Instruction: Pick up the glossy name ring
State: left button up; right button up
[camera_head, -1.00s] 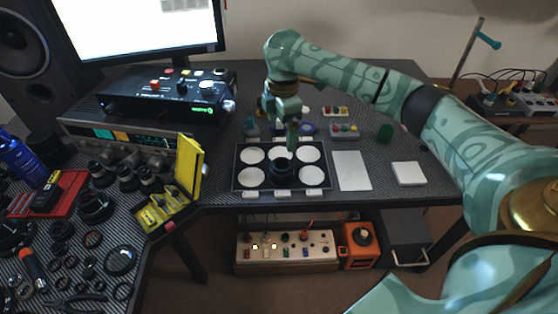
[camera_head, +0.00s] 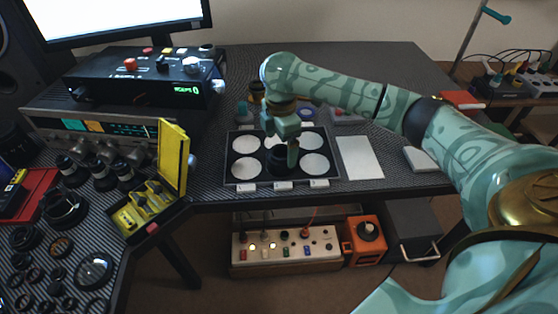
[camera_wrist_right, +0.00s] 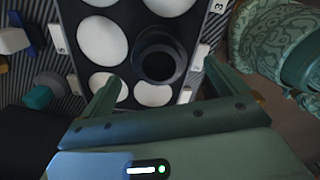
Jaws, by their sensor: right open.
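A black round lens body (camera_head: 279,163) stands on the dark tray (camera_head: 232,182) among white round pads. In the right wrist view the same lens body (camera_wrist_right: 158,60) shows from above as a dark ring around a dark opening. A separate glossy name ring cannot be made out on it. My right gripper (camera_head: 291,158) is directly over the lens area, pointing down. In the right wrist view its two fingers (camera_wrist_right: 165,82) are apart, with the lens body just beyond and between the tips; nothing is held. My left gripper is not in view.
White labels (camera_head: 283,185) line the tray's front edge. A white sheet (camera_head: 360,158) and a white block (camera_head: 420,160) lie to the right. A yellow open case (camera_head: 150,203) and several black lens parts (camera_head: 95,270) are at the left. A control box (camera_head: 148,80) stands behind.

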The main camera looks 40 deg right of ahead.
aim_at(280, 155)
notch_tip(280, 155, down, 6)
jog(key=b, duration=0.4)
jog(key=shift+w+r, duration=0.1)
jog(key=shift+r, duration=0.4)
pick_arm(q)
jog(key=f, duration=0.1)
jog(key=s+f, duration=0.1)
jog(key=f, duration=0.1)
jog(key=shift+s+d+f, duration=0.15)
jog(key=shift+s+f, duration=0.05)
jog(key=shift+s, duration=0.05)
pick_arm(e)
jog(key=c, duration=1.1)
